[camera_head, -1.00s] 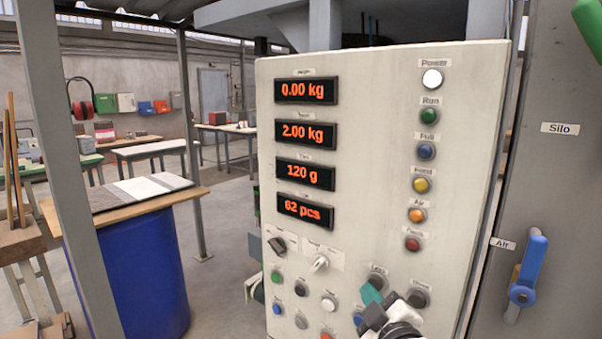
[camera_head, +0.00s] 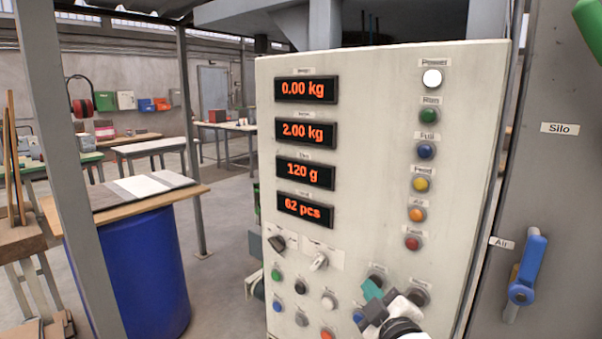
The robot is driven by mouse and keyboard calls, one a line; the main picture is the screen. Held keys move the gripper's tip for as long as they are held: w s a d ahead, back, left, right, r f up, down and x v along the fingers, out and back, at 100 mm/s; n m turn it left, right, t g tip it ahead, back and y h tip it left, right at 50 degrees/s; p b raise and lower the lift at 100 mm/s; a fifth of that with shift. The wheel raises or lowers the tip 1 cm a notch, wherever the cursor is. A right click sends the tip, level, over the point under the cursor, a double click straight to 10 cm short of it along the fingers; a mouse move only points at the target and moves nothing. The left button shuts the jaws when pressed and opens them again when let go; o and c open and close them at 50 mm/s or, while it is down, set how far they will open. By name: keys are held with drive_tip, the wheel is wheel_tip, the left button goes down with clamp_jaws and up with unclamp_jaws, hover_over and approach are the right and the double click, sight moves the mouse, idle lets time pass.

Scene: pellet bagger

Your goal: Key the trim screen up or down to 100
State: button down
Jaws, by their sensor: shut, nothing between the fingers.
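The pale control panel (camera_head: 375,150) faces me with several orange-lit screens. The third screen (camera_head: 304,172) from the top reads 120 g; its small label is blurred. My gripper (camera_head: 372,299), with a teal part and dark grey fingers, is shut and empty at the panel's lower right. It is just below a dark button (camera_head: 377,280) and left of another dark button (camera_head: 417,296). Their labels are too blurred to read surely. I cannot tell whether the gripper touches the panel. It hides part of the panel behind it, including the edge of a blue button (camera_head: 358,316).
Other screens read 0.00 kg (camera_head: 306,90), 2.00 kg (camera_head: 307,132) and 62 pcs (camera_head: 304,210). Coloured lamps run down the panel's right side. Two selector knobs and several buttons sit lower left. A blue handle (camera_head: 529,267) is at right, a blue drum (camera_head: 130,270) at left.

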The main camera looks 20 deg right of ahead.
drive_tip(key=shift+s, duration=0.1)
drive_tip(key=shift+s+a, duration=0.4)
drive_tip(key=shift+a, duration=0.15)
drive_tip(key=s+a+b, duration=0.1)
drive_tip(key=s+a, duration=0.2)
drive_tip(key=a, duration=0.2)
drive_tip(key=shift+s, duration=0.25)
idle(0.4)
drive_tip(key=shift+d, duration=0.1)
